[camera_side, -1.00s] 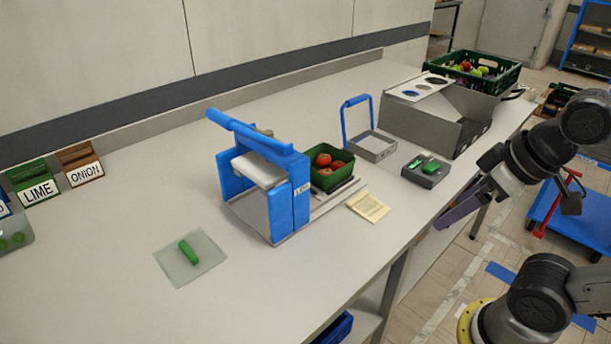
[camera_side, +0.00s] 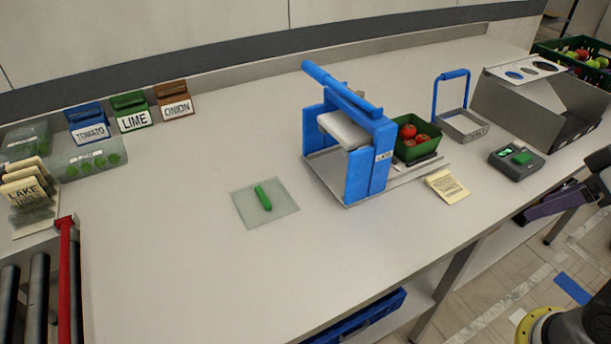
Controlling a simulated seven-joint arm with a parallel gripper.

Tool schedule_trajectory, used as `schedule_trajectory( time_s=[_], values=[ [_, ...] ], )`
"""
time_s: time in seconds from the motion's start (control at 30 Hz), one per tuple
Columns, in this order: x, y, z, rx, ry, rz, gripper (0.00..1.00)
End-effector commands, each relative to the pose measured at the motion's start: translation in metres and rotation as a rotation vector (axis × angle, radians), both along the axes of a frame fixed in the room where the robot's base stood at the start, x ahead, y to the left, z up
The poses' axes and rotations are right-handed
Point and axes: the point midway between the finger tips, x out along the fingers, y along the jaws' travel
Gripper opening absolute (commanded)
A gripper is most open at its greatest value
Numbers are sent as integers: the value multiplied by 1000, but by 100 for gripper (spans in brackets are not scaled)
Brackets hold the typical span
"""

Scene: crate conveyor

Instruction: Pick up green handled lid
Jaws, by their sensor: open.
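The green handled lid (camera_side: 284,208) is a flat, translucent square sheet with a green bar handle (camera_side: 263,197) on top. It lies flat on the worktop, left of the blue press-like frame, with clear table around it. My gripper (camera_side: 603,186) is only partly in view at the right edge, beyond the table's front edge. It is open and far from the lid, and nothing shows in it. Its fingertips are hard to make out.
The blue frame (camera_side: 357,172) stands right of the lid, beside a green tomato box (camera_side: 429,150). A yellow note (camera_side: 446,187) and a grey button box (camera_side: 516,162) lie further right. Labelled bins (camera_side: 132,120) stand back left. A roller conveyor (camera_side: 35,300) is front left.

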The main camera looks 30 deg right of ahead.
Motion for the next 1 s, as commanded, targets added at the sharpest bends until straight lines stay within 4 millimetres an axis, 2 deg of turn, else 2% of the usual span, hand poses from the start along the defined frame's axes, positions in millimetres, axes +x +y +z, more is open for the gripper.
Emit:
schedule_trajectory(
  time_s=[0.17,0.27,0.33,0.5,0.7,0.9,1.0],
  values=[
    [3,0,3,0,-1,1,55],
    [16,3,16,5,-5,10,55],
    [35,8,34,9,-8,21,55],
    [102,28,86,28,-24,57,55],
    [184,67,133,56,-42,98,55],
    [263,120,160,85,-58,142,55],
    [298,149,163,99,-57,160,55]
  ],
)
